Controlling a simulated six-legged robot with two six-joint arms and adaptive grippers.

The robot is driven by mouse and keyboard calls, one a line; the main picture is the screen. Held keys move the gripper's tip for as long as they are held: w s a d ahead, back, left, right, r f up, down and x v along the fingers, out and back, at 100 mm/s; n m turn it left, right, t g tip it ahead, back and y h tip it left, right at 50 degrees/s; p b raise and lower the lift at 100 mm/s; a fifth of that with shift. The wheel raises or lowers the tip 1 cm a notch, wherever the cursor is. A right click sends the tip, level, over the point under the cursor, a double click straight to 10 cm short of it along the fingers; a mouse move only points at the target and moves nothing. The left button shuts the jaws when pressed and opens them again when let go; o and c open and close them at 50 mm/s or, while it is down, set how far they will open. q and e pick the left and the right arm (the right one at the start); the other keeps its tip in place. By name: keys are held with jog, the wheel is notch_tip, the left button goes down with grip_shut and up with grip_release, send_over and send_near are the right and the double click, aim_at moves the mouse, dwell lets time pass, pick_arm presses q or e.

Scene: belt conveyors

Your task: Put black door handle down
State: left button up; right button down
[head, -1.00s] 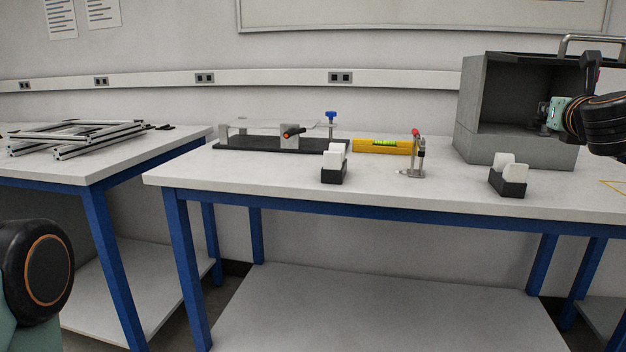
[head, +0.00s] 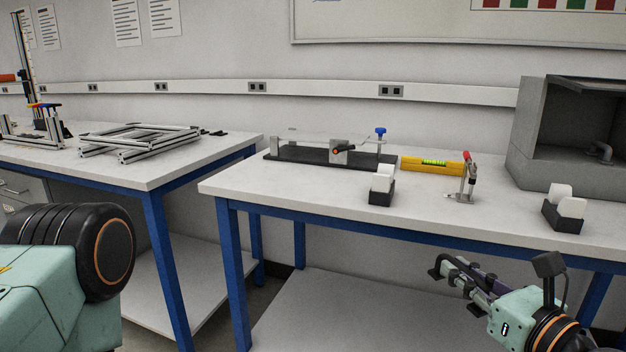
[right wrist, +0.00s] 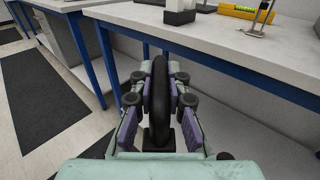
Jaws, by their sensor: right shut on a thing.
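The black door handle (head: 452,263) is held in my right gripper (head: 474,282), low in front of the right table's front edge, apart from the tabletop. In the right wrist view the handle (right wrist: 160,95) stands lengthwise between the two purple-padded fingers (right wrist: 158,82), which are shut on it. The fingers partly hide it. My left gripper is out of view; only part of my left arm shows at the lower left.
The right table (head: 300,185) holds a clamp fixture (head: 300,156), a yellow level (head: 425,166), a toggle clamp (head: 466,180), black-and-white blocks (head: 381,190) and a grey open box (head: 545,180). The left table (head: 130,171) carries aluminium frames (head: 140,140); its front is clear.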

jog(key=s+a+f+n+y+p, duration=0.1)
jog(key=s+a+f, duration=0.1)
jog(key=f, duration=0.3)
jog(key=s+a+f+g+y+p, duration=0.1)
jog(key=s+a+f, duration=0.2)
jog(key=s+f, duration=0.2)
jog(key=shift+s+n, duration=0.2)
jog(key=shift+n, duration=0.2)
